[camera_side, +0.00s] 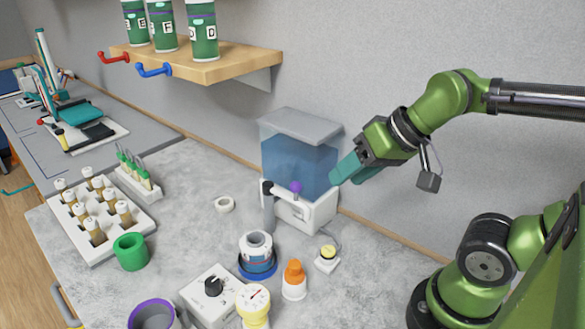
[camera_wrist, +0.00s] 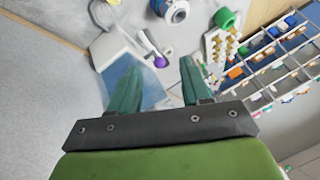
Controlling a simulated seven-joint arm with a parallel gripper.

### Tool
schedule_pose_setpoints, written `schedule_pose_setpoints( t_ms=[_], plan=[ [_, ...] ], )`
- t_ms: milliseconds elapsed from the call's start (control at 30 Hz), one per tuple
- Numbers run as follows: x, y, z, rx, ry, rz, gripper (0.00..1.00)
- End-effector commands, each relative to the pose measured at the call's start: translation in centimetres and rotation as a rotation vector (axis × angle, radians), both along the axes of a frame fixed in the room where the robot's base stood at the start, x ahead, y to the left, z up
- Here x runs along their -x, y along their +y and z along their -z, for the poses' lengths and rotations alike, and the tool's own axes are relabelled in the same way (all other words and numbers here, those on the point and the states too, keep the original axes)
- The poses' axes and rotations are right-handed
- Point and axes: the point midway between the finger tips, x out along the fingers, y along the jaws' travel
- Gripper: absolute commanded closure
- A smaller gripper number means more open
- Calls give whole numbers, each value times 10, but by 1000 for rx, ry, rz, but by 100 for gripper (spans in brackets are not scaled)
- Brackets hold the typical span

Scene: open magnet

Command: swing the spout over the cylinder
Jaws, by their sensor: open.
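A water tank (camera_side: 299,155) with blue liquid stands against the wall on a white base. A grey spout (camera_side: 268,208) hangs at its front left, beside a purple knob (camera_side: 296,187). A white, blue-ringed container (camera_side: 257,252), which seems to be the cylinder, stands on the bench in front of the spout. I cannot tell whether the spout's end is directly above it. My gripper (camera_side: 339,176) is open and empty at the tank's right side, above the bench. In the wrist view, the purple knob (camera_wrist: 160,62) shows between the teal fingertips, farther away.
An orange-capped bottle (camera_side: 294,279), a small yellow-topped item (camera_side: 327,257) and a dial box (camera_side: 212,294) stand near the container. A green cup (camera_side: 130,251) and a vial rack (camera_side: 100,215) are to the left. A wooden shelf (camera_side: 200,62) overhangs at the upper left.

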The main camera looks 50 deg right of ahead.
Motion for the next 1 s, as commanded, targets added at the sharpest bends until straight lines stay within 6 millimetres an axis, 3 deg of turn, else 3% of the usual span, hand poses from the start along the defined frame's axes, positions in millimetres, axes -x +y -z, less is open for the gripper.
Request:
schedule_pose_setpoints(
  t_ms=[33, 167, 300, 567, 800, 1000],
  plan=[
    [0, 0, 0, 1, 0, -1, 60],
    [-2, 4, 6, 1, 29, -19, 79],
    [-18, 11, 9, 39, 91, -63, 100],
    [-70, 21, 5, 142, 313, 47, 100],
    [-119, 18, -9, 224, 402, 408, 100],
    [-124, 5, -29, 202, 373, 646, 100]
  ],
)
